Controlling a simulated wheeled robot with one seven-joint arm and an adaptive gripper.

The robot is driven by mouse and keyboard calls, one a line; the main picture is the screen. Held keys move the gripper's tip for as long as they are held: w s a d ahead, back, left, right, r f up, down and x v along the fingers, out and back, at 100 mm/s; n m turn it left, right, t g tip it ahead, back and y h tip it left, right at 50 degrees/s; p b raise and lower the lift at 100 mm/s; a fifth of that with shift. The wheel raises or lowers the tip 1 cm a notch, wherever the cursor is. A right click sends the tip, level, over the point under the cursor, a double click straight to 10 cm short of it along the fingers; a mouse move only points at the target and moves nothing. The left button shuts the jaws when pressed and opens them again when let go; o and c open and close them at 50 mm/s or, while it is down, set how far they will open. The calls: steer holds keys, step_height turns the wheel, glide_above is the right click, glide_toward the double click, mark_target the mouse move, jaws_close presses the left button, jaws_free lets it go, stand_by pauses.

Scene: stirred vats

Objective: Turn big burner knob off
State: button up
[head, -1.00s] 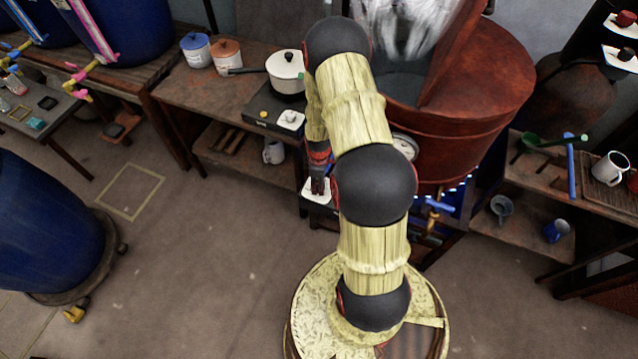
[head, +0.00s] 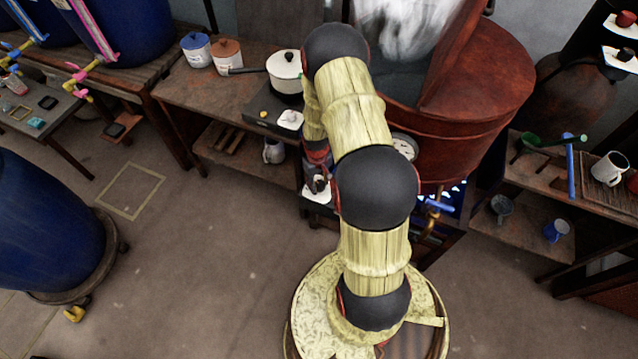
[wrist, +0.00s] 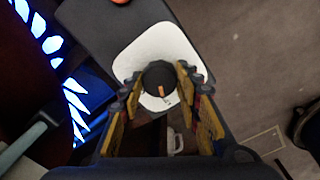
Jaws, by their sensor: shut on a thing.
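The big burner knob (wrist: 159,78) is round and dark with an orange mark. It sits on a white plate (wrist: 150,46) in the wrist view; the plate also shows below my gripper in the head view (head: 316,197). My gripper (wrist: 158,80) has its two fingers on either side of the knob and is shut on it. In the head view my gripper (head: 317,184) is partly hidden by my arm, and the knob cannot be made out. Blue light glows under the big red-brown vat (head: 470,110), and also at the left of the wrist view.
A small stove (head: 270,112) with a white lidded pot (head: 285,72) stands on the wooden bench behind my gripper. A shelf with mugs (head: 556,231) is at the right. The floor at left front is clear, beside a blue barrel (head: 45,225).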

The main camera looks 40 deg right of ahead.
mark_target(318, 183)
steer(key=m, duration=0.6)
steer(key=shift+w, duration=0.1)
steer(key=m, duration=0.7)
steer(key=shift+d, duration=0.1)
stand_by(0.5)
steer(key=o, duration=1.2)
steer(key=shift+c, duration=0.2)
step_height(318, 183, up, 12)
steer(key=shift+w, duration=0.15)
